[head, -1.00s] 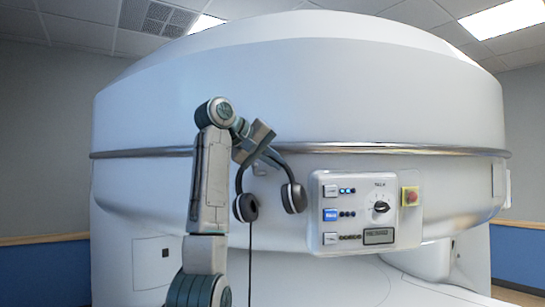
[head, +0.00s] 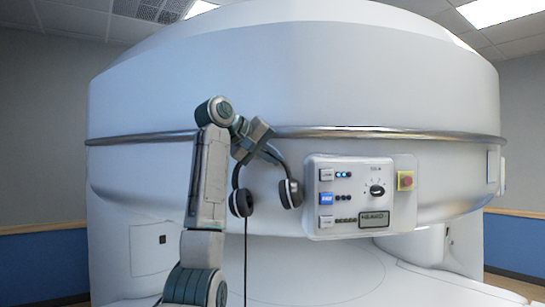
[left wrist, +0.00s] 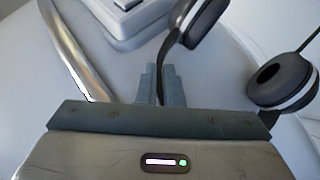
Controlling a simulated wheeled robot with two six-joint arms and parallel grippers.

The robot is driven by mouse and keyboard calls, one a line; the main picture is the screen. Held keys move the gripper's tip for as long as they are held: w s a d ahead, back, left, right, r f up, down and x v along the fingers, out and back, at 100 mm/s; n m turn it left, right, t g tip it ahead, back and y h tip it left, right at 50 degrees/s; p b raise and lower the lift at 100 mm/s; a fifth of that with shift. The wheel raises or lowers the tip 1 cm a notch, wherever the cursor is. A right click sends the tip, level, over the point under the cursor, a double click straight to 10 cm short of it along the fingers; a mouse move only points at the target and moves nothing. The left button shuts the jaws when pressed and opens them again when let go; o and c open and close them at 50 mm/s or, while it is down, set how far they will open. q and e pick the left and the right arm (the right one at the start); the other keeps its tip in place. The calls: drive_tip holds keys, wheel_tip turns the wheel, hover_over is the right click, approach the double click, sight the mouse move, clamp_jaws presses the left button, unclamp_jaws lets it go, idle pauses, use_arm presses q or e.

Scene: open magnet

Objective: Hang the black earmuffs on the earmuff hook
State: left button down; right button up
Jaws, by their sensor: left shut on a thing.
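The black earmuffs (head: 240,203) hang from my left gripper (head: 268,150) in front of the round white magnet. Both ear cups point down, and a thin black cord drops from the left one. The gripper is shut on the headband near its top. In the left wrist view the closed fingers (left wrist: 160,75) are on the dark band, with the ear cups (left wrist: 285,82) beyond and to the right. I cannot make out the earmuff hook; the gripper and earmuffs may cover it. My right gripper is out of view.
A control panel (head: 345,197) with a dial, lit buttons and a red stop button (head: 405,181) juts from the magnet just right of the earmuffs. A metal rail (head: 400,133) runs around the magnet. The white surface below the panel is clear.

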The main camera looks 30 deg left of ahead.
use_arm(q)
drive_tip(key=shift+f, duration=0.1)
idle(0.3)
drive_tip(key=c, duration=1.6)
unclamp_jaws()
drive_tip(key=shift+o, duration=0.5)
drive_tip(key=shift+w, duration=0.1)
drive_tip(key=b+v, duration=1.1)
drive_tip(key=shift+b, duration=0.3)
drive_tip(key=shift+w, duration=0.1)
